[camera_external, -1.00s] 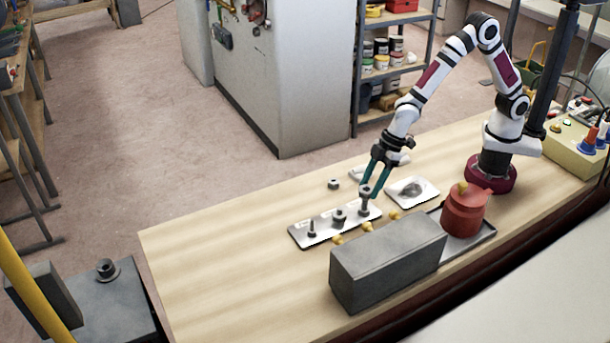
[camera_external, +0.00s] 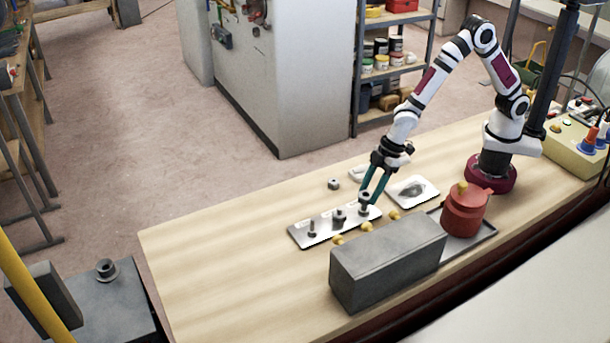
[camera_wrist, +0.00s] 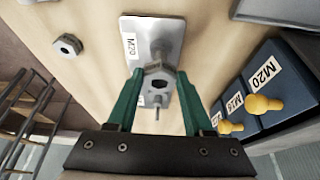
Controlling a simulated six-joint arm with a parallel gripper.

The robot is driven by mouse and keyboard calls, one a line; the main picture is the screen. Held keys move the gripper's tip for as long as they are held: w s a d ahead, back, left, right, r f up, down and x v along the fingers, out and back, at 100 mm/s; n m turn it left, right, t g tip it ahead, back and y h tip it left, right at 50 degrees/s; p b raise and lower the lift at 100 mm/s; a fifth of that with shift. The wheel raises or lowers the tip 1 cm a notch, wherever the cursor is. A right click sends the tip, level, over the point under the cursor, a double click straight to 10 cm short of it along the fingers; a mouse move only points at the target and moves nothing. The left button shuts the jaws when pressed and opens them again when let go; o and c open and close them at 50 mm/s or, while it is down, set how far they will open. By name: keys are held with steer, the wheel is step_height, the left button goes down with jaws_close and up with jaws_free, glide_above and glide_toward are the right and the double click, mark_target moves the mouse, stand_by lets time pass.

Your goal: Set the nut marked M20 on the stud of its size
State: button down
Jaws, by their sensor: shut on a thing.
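My gripper (camera_external: 368,197) is shut on a grey hex nut (camera_wrist: 159,77), which sits between the green fingertips in the wrist view. The nut is at the top of the rightmost stud (camera_external: 363,209) on the metal plate (camera_external: 301,239). I cannot tell whether it is threaded over the stud or just above it. In the wrist view the plate (camera_wrist: 174,32) bears an M20 label beside this stud. The middle stud (camera_external: 339,217) and the thin left stud (camera_external: 312,228) stand upright on the plate. No marking on the held nut is readable.
Another nut (camera_external: 334,183) lies loose on the bench behind the plate. A grey box (camera_external: 385,265) with yellow knobs and size labels stands in front. The bench's left side is clear.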

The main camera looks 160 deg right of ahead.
steer(key=shift+f, duration=0.5)
steer(key=shift+c, duration=1.1)
jaws_free()
steer(key=shift+r, duration=3.5)
